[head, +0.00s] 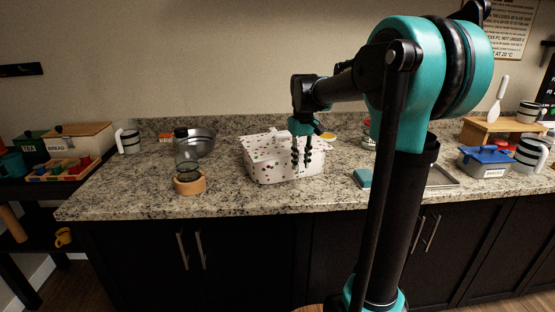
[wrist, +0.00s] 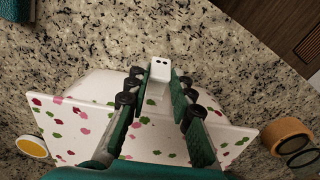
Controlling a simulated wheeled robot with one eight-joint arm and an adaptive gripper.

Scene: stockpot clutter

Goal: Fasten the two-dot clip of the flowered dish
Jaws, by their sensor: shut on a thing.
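The flowered dish (head: 275,168), white with pink and green spots, stands on the counter below my gripper (head: 301,157). In the wrist view the dish (wrist: 95,113) fills the lower part. The white two-dot clip (wrist: 159,70) juts out from the dish's edge on the side facing the counter front, its two dark dots showing. My gripper (wrist: 157,93) has one finger on each side of this clip and is shut on it. The fingers hide part of the clip's stem, and I cannot tell whether it is latched.
A teal block (head: 363,177) and a tray (head: 440,177) lie to the right. A yellow round thing (wrist: 31,146) is close to the dish. The counter in front is bare.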

